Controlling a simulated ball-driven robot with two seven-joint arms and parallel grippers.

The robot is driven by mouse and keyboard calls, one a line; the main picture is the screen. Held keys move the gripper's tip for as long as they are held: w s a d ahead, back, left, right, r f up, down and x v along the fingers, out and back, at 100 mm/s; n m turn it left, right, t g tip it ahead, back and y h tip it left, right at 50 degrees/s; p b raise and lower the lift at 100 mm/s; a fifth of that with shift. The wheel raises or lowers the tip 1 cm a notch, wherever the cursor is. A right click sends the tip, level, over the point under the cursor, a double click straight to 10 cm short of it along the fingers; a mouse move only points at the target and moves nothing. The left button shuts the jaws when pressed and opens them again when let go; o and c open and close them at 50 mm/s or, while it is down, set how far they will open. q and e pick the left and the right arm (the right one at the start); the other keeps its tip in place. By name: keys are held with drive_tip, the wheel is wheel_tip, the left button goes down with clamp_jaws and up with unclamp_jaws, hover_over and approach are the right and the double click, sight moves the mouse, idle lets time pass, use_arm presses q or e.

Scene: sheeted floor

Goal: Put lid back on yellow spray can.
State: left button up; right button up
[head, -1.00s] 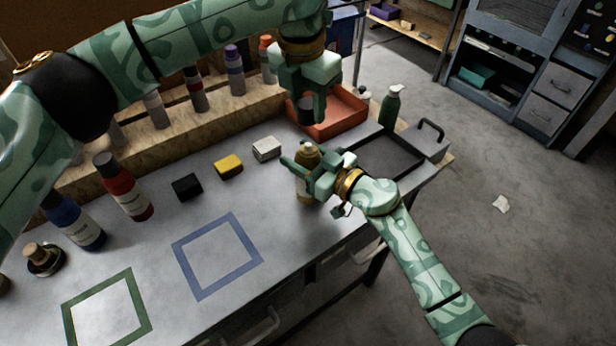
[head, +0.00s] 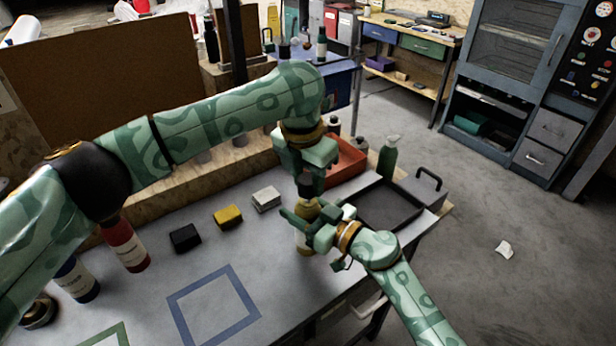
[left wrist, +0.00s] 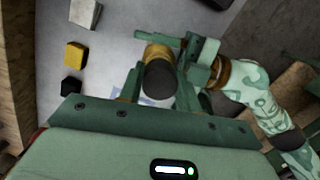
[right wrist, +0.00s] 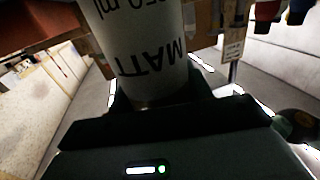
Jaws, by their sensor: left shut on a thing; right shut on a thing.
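The yellow spray can (head: 304,243) stands roughly upright at the right part of the bench. My right gripper (head: 309,226) is shut around its body; its pale printed label (right wrist: 145,45) fills the top of the right wrist view. My left gripper (head: 305,176) is shut on the dark lid (head: 305,188), directly above the can. In the left wrist view the lid (left wrist: 160,80) lines up over the can's yellow shoulder (left wrist: 157,52). The can's nozzle is hidden, and I cannot tell whether the lid touches the can or is seated.
Black (head: 185,238), yellow (head: 228,217) and white (head: 266,199) blocks lie left of the can. A red tray (head: 345,160), a dark tray (head: 385,205) and a green bottle (head: 388,157) are behind it. A blue square outline (head: 213,305) marks clear bench space in front.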

use_arm(q)
drive_tip(key=shift+f, duration=0.85)
drive_tip(key=shift+f, duration=0.65)
drive_tip(key=o, duration=1)
drive_tip(key=shift+r, duration=0.1)
drive_tip(key=r, duration=0.8)
drive_tip(key=s+a+r, duration=0.1)
drive_tip(key=r, duration=0.2)
drive_tip(key=shift+s+r, duration=0.1)
drive_tip(key=shift+r, duration=0.3)
use_arm(e)
drive_tip(key=o, duration=1.4)
drive_tip(key=shift+o, duration=0.2)
drive_tip(key=shift+d, duration=0.1)
